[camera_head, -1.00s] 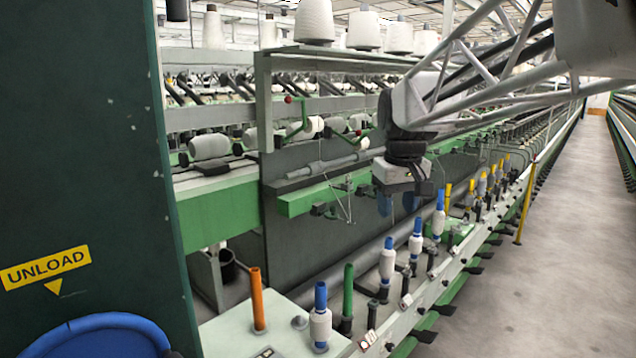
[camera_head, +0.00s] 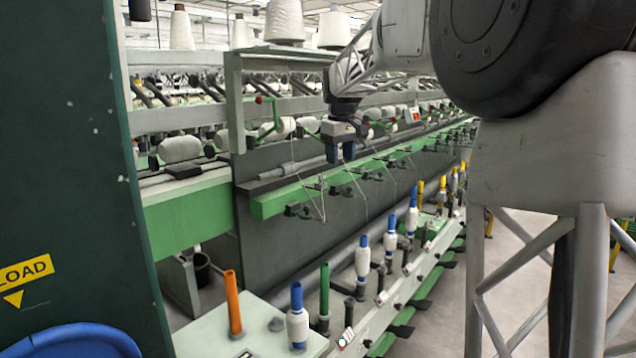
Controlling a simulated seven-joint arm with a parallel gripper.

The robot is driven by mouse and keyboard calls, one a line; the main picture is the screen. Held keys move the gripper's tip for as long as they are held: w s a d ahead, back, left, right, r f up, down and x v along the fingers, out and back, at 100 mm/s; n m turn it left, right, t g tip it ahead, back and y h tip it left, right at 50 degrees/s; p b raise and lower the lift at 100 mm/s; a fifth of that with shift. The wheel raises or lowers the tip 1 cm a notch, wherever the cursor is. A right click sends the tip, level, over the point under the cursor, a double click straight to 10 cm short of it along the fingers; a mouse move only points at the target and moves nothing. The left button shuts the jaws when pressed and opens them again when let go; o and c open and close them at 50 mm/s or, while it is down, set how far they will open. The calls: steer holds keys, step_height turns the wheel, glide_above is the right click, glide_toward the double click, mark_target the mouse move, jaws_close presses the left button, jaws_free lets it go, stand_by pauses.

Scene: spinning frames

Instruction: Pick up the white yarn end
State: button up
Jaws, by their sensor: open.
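A thin white yarn (camera_head: 365,205) hangs down below and to the right of the gripper, toward the bobbins. Another thin strand (camera_head: 321,205) shows by the rail, below and left of the gripper. I cannot tell which strand has the loose end, nor how far the fingers are from either.
A row of bobbins on blue tubes (camera_head: 363,258) runs along the machine's front. Orange (camera_head: 233,303) and green (camera_head: 324,292) tubes stand nearer. White yarn cones (camera_head: 284,22) sit on the top shelf. A dark green panel (camera_head: 60,150) blocks the left.

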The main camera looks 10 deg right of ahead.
steer(key=w+a+f+n, duration=0.1)
steer(key=w+n, duration=0.1)
steer(key=w, duration=1)
steer(key=n, duration=0.1)
glide_above(321, 176)
steer(key=w, duration=0.1)
steer(key=shift+g, duration=0.4)
step_height(321, 176, down, 4)
steer(key=shift+f, duration=0.15)
steer(key=shift+f, duration=1.3)
steer(key=shift+s+f, duration=0.1)
steer(key=shift+f, duration=2.55)
steer(key=c, duration=0.7)
